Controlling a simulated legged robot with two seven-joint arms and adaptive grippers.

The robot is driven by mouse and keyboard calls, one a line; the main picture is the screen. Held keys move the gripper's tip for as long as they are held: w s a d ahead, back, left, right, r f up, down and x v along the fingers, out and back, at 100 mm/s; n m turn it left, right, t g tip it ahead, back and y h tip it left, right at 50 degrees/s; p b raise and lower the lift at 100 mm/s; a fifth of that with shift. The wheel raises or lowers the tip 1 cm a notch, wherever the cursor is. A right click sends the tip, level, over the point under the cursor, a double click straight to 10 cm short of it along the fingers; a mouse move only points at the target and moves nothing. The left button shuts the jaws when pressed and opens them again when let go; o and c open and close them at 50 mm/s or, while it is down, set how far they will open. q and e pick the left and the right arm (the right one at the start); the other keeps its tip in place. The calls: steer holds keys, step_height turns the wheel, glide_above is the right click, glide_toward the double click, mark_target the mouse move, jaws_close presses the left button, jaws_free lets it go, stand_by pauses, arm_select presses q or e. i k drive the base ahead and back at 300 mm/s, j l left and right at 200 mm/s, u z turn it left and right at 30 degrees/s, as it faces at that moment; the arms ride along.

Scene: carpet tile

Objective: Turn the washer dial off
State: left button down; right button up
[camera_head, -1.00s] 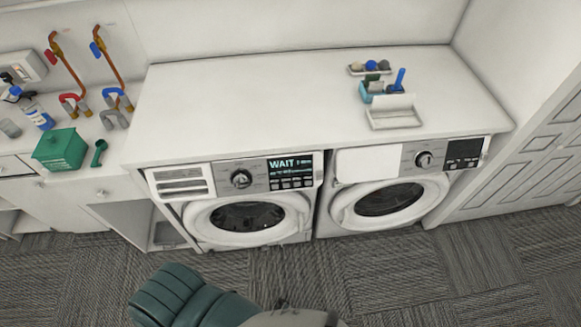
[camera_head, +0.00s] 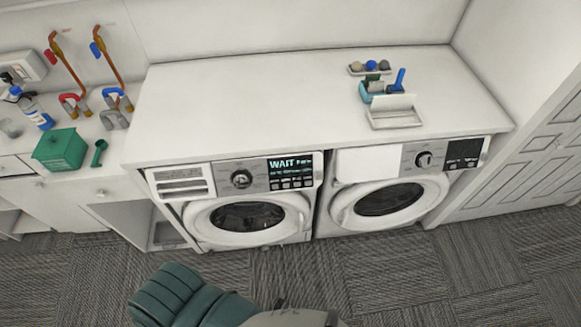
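The washer (camera_head: 248,214) is the left of two white front-loading machines under a white counter. Its round dial (camera_head: 241,179) sits mid-panel, just left of a lit display (camera_head: 290,168) that reads "WAIT" with smaller text I cannot read. The washer's round door looks shut. The second machine (camera_head: 392,205) stands to its right with its own dial (camera_head: 424,159) and a dark display. Neither gripper is in view. Nothing touches the washer dial, and nothing hides it.
The counter (camera_head: 240,100) is mostly clear, with a small tray (camera_head: 394,116) at its right. A green box (camera_head: 60,151) and green scoop (camera_head: 97,153) sit on the left cabinet. A panelled door (camera_head: 530,180) stands at right.

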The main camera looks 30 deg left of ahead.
mark_target(241, 180)
steer(key=u, duration=1.5)
